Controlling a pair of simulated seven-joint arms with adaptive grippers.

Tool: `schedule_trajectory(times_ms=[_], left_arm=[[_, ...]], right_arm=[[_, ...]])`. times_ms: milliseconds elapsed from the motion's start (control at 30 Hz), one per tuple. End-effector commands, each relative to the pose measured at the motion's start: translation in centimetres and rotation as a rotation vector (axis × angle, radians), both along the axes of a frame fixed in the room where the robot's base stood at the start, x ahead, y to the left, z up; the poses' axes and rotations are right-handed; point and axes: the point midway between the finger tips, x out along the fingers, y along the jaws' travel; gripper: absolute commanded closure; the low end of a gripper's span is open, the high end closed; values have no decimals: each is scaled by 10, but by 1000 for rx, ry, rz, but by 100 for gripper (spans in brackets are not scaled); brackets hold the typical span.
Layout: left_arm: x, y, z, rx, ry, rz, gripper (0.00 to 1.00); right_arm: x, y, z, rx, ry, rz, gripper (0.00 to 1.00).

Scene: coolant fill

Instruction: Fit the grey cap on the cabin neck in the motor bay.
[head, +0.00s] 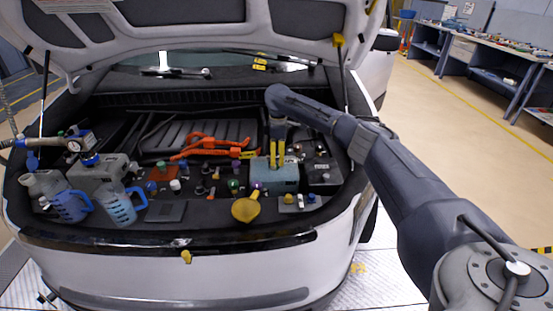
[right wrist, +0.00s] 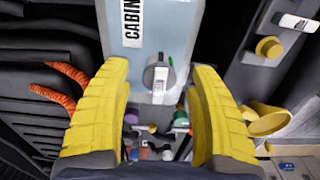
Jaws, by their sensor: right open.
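The pale blue cabin tank (head: 285,176) sits at the right of the motor bay. Its "CABIN" label (right wrist: 131,20) shows in the right wrist view. The grey cap (right wrist: 158,76), with a white mark, sits on top of the tank at its neck; I cannot tell how firmly it is seated. The neck is hidden beneath it. My right gripper (head: 277,160) is over the tank and points down. Its yellow fingers are open, one on each side of the cap, with gaps showing. My left gripper is not in view.
Orange cables (head: 205,146) run behind the tank. A yellow funnel (head: 246,208) stands at the bay's front edge. Several small coloured caps crowd the middle. The raised hood (head: 210,43) hangs above.

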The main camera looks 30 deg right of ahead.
Motion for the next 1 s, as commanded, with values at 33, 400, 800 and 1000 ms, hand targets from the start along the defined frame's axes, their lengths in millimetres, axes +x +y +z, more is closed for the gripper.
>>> schedule_trajectory(times_ms=[33,400,800,1000], left_arm=[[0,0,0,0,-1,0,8],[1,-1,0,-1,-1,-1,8],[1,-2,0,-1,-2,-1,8],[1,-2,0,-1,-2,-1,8]], right_arm=[[1,-1,9,-1,-3,0,40],[-1,-3,72,-1,-3,0,40],[-2,-3,105,-1,-1,1,40],[-2,-3,107,-1,-1,0,40]])
